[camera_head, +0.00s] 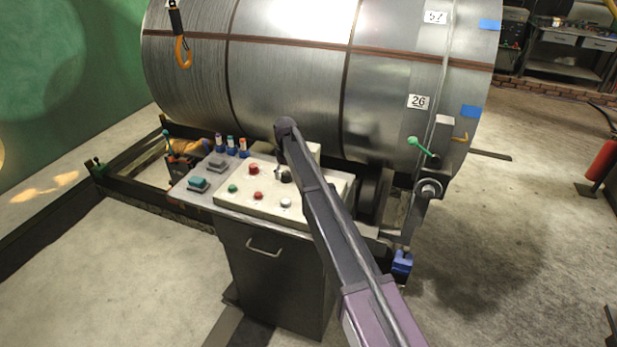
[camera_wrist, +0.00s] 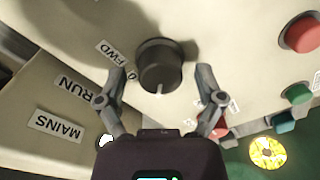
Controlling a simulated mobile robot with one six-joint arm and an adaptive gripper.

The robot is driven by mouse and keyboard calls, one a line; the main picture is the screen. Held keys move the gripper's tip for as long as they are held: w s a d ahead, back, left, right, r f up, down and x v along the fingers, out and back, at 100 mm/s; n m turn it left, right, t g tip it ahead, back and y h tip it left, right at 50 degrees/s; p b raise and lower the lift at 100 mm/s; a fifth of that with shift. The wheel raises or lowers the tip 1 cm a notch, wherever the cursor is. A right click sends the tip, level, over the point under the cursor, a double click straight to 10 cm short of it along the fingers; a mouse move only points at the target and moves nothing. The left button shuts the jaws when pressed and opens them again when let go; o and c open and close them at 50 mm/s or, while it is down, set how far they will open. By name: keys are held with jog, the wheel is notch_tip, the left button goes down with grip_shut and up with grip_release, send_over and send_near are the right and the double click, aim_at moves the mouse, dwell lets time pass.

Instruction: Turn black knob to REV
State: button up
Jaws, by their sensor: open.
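The black knob (camera_wrist: 160,66) stands on the cream panel in the wrist view. Its white pointer line faces the bottom of the picture, toward my gripper's body. A FWD label (camera_wrist: 118,52) is at the knob's left. Another small label (camera_wrist: 234,105) at its lower right is partly hidden by a finger and cannot be read. My gripper (camera_wrist: 161,80) is open, with one finger on each side of the knob and visible gaps between. In the head view the knob (camera_head: 286,177) is small beside my gripper (camera_head: 281,160), whose fingers are hard to make out.
RUN (camera_wrist: 72,86) and MAINS (camera_wrist: 57,126) labels lie left in the wrist view. A red button (camera_wrist: 303,34) and a green button (camera_wrist: 296,93) are at the right. A large metal drum (camera_head: 290,80) stands close behind the control cabinet (camera_head: 270,270).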

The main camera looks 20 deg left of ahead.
aim_at(288, 173)
jog(key=shift+m, duration=0.3)
jog(key=shift+m, duration=2.1)
jog(key=m, duration=0.4)
jog(key=shift+d, duration=0.1)
notch_tip(288, 173, up, 14)
jog(key=p, duration=1.4)
jog(key=s+d+f+b, duration=0.2)
jog(key=s+d, duration=0.1)
jog(key=d, duration=0.6)
jog(key=s+d+f+b, duration=0.2)
jog(key=s+d, duration=0.1)
jog(key=d, duration=0.7)
jog(key=s+d+f+b, duration=0.2)
jog(key=s+d, duration=0.1)
jog(key=d, duration=0.7)
jog(key=shift+s+f+m, duration=0.15)
jog(key=shift+f+m, duration=0.05)
jog(key=shift+m, duration=0.2)
